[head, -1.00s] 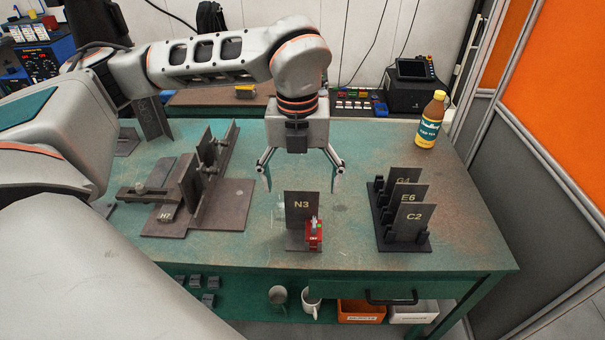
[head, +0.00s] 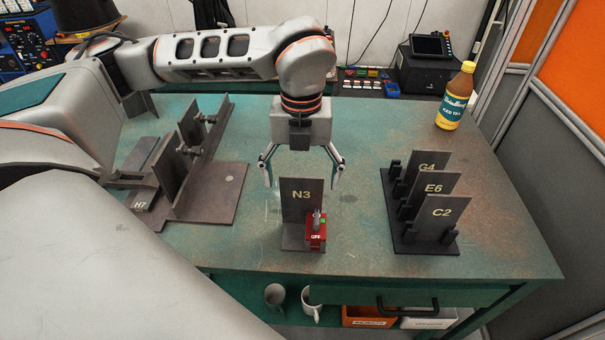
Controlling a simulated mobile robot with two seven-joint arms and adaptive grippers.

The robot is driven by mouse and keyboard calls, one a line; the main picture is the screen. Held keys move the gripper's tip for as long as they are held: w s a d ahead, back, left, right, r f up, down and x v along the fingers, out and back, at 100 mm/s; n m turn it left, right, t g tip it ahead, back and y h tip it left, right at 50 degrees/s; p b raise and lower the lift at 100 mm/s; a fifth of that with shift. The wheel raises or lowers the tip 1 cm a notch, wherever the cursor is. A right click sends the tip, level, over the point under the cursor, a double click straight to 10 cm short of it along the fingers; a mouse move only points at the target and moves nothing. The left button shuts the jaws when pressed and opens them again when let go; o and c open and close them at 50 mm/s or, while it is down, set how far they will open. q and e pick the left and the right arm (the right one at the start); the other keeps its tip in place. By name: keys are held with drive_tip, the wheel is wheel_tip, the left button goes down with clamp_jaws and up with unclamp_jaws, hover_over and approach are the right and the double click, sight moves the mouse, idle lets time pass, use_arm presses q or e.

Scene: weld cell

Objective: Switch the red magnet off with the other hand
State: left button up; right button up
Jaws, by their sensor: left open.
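The red magnet (head: 316,236) sits on the base at the lower right of the upright dark plate marked N3 (head: 300,201). It has a grey lever or knob on top, a small green spot and a white label that seems to read OFF. I cannot tell the lever's exact setting. My left gripper (head: 301,181) points down, open and empty, behind and above the N3 plate, its fingers spread to either side of the plate's top edge. I cannot tell whether they touch it. My right gripper is not in view.
A rack (head: 412,243) holds plates G4, E6 and C2 to the right. A welding fixture (head: 212,200) with a part marked H7 stands left. An iced tea bottle (head: 455,97) stands back right. The table's front is clear between them.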

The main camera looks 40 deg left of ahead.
sight(302, 202)
use_arm(q)
drive_tip(key=shift+f, duration=3.15)
